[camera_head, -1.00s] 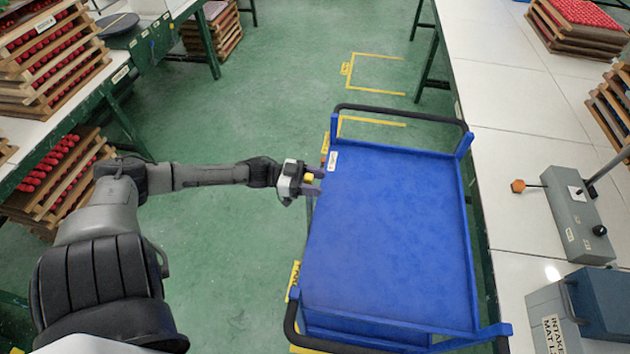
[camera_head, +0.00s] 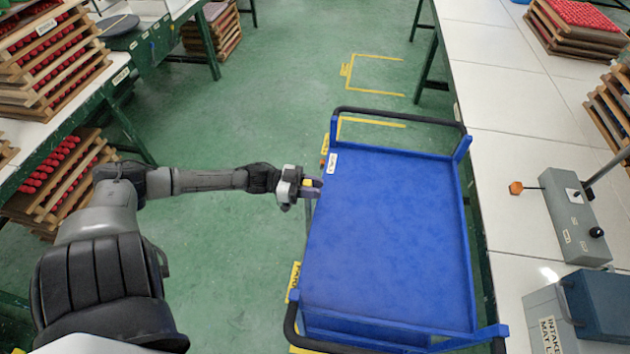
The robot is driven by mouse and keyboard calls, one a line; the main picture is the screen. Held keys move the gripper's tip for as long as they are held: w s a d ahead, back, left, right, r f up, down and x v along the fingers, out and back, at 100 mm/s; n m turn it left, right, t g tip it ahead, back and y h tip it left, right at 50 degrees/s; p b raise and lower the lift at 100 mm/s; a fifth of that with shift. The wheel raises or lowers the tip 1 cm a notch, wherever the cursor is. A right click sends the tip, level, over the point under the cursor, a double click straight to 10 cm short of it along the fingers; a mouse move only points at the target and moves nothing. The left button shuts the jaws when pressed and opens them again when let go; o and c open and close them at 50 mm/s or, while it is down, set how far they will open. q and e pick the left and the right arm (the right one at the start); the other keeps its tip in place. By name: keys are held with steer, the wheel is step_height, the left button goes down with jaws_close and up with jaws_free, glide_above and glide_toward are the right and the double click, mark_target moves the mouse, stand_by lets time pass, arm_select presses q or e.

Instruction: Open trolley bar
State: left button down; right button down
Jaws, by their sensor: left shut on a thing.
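The blue trolley (camera_head: 390,240) stands in the middle right, with a flat, empty top and black handles at its far and near ends. My left gripper (camera_head: 314,188) reaches in from the left to the trolley's left edge, close to the far left corner. It is shut on the trolley bar (camera_head: 309,215), a thin grey piece that shows just below the fingers beside that edge. Most of the bar is hidden by the fingers and the trolley top. My right gripper is not in view.
A long white bench (camera_head: 500,150) runs along the trolley's right side, with a grey control box (camera_head: 575,215) on it. Stacked wooden trays of red pieces (camera_head: 50,60) stand at the left. Green floor (camera_head: 240,260) is clear left of the trolley.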

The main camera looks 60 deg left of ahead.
arm_select(q)
steer(key=s+d+p, duration=1.2)
steer(key=s+d, duration=0.1)
steer(key=d, duration=0.2)
steer(key=shift+d, duration=0.2)
steer(key=c, duration=1.1)
jaws_free()
steer(key=shift+o, duration=0.9)
